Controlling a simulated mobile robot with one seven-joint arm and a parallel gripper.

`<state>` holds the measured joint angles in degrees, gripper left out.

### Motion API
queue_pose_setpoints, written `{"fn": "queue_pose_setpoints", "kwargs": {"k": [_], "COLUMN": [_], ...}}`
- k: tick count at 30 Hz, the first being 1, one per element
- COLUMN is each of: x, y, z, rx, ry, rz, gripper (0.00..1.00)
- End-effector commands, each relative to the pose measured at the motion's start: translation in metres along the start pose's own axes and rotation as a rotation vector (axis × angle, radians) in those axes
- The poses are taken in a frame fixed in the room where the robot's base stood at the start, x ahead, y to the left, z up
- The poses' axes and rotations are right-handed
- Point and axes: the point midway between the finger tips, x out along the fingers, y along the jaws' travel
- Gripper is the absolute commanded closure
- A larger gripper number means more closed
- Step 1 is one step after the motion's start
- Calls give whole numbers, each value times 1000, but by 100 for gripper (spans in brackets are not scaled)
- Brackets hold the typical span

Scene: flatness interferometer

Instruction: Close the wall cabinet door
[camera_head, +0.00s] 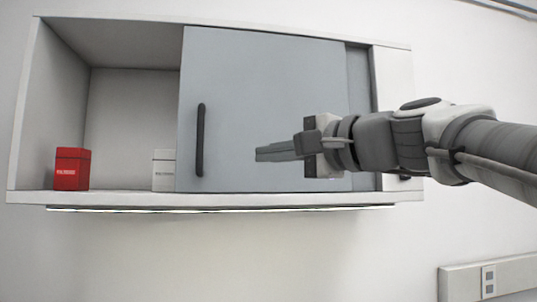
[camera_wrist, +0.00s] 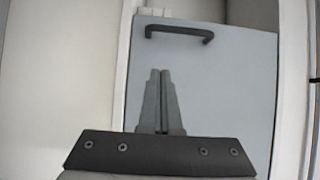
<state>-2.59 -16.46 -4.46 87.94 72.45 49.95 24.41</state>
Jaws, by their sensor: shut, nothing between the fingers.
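The wall cabinet (camera_head: 120,198) hangs on the wall in the head view, with a grey sliding door (camera_head: 260,80) in front of its middle and right part. The left part of the cabinet is open. A dark vertical handle (camera_head: 200,140) sits near the door's left edge; it also shows at the top of the wrist view (camera_wrist: 180,32). My gripper (camera_head: 258,154) is shut and empty, in front of the door to the right of the handle. The fingers point left towards the handle, apart from it. I cannot tell whether they touch the door face.
A red box (camera_head: 72,169) stands in the open left part. A white box (camera_head: 164,170) is partly hidden behind the door's left edge. A second grey panel (camera_head: 359,80) shows behind the door's right edge. A wall trunking with a socket (camera_head: 488,280) is at lower right.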

Motion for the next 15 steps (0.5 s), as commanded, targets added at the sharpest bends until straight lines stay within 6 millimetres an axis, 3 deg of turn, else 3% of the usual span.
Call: {"fn": "queue_pose_setpoints", "kwargs": {"k": [9, 11, 15], "x": [70, 81, 94], "y": [-1, 0, -1], "z": [0, 0, 18], "rx": [0, 1, -2], "ry": [-3, -2, -2], "rz": [4, 4, 3], "gripper": [100, 100, 100]}}
